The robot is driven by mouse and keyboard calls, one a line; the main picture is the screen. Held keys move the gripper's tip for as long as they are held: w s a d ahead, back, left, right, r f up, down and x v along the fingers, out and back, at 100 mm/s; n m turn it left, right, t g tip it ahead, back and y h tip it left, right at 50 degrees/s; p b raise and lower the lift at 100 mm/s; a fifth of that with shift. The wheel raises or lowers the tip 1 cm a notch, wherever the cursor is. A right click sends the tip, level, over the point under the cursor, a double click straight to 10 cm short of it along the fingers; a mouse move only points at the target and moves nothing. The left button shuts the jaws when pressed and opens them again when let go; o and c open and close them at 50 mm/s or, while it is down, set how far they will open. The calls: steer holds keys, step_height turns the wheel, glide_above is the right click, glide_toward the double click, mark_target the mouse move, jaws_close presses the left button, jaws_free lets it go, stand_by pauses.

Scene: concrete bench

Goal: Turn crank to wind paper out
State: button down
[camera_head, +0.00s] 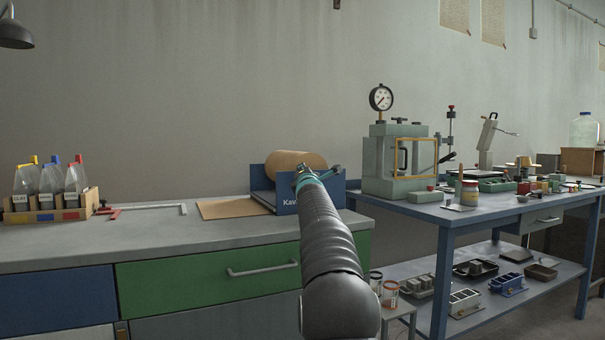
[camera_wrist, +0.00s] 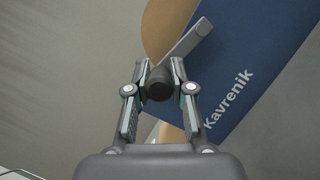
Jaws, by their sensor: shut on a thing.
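A blue paper dispenser (camera_head: 286,202) marked Kavrenik stands on the concrete bench, with a brown paper roll (camera_head: 290,164) in its top. Its blue side panel also shows in the wrist view (camera_wrist: 228,75). A sheet of brown paper (camera_head: 232,208) lies flat on the bench to the left of the dispenser. A grey crank arm (camera_wrist: 188,42) runs from the side of the dispenser to a dark round knob (camera_wrist: 159,84). My gripper (camera_wrist: 160,80) is shut on this knob, a finger on each side. In the head view my arm hides part of the dispenser's right side.
A blue table (camera_head: 450,211) with a green gauge press (camera_head: 385,168) stands close on the right. The bench front is clear.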

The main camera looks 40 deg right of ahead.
steer(key=c, duration=1)
jaws_free()
steer(key=shift+d+f, duration=0.1)
steer(key=shift+s+a, duration=0.3)
steer(key=shift+s, duration=0.1)
steer(key=v, duration=1.1)
steer(key=shift+f, duration=0.15)
